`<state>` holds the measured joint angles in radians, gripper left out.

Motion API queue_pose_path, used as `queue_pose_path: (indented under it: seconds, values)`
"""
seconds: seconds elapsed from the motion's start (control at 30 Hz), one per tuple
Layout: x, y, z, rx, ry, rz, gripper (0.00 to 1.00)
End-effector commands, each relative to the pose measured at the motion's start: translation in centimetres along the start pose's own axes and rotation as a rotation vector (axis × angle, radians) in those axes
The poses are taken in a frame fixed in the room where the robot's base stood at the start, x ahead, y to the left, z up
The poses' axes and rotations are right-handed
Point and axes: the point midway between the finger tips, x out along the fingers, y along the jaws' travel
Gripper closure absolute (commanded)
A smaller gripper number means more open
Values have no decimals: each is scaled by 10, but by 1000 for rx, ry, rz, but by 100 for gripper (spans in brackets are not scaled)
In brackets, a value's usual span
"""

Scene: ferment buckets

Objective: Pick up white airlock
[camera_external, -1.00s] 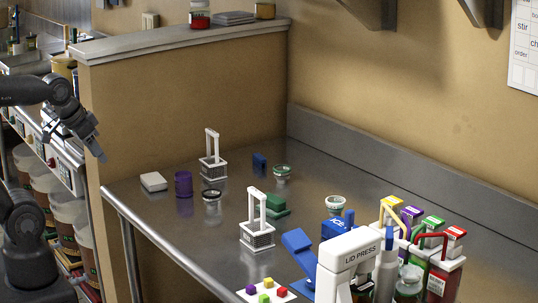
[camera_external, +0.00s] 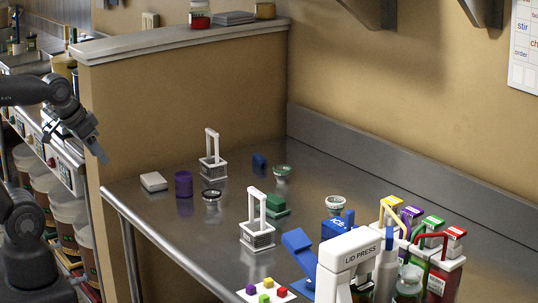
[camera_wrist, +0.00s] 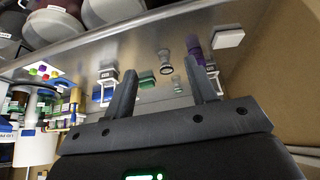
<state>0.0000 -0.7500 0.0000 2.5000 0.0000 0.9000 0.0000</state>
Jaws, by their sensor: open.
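I cannot make out for certain which thing is the white airlock. The white candidates on the steel table are a flat white block (camera_external: 153,181) at its left end, also in the wrist view (camera_wrist: 229,38), and two white caged pieces with tall loop handles, one farther back (camera_external: 213,170) and one nearer the middle (camera_external: 257,238). All stand apart from my gripper (camera_external: 76,138), which hangs left of the table. In the wrist view my gripper (camera_wrist: 162,75) has its two dark fingers spread, with nothing between them; the table things lie beyond them.
A purple cylinder (camera_external: 183,184), glass jars, a green block (camera_external: 276,205) and a blue block (camera_external: 259,161) stand on the table. A white lid press (camera_external: 349,250) and colored cartons crowd the front right. A tan partition (camera_external: 190,110) rises behind the table's left end.

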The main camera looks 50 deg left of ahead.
Motion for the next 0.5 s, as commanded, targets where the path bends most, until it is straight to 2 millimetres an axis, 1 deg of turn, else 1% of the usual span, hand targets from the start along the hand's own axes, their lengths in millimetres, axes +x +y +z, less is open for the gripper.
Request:
queue_pose_path:
  seconds: [0.03, 0.17, 0.2, 0.4, 0.47, 0.5]
  values:
    - [0, 0, 0, 0, 0, 0, 44]
    - [0, 0, 0, 0, 0, 0, 33]
    - [0, 0, 0, 0, 0, 0, 32]
    - [0, 0, -1, 0, 0, 0, 32]
    - [-1, 1, -5, 2, -1, 1, 32]
    - [-1, 1, -10, 4, -2, 2, 32]
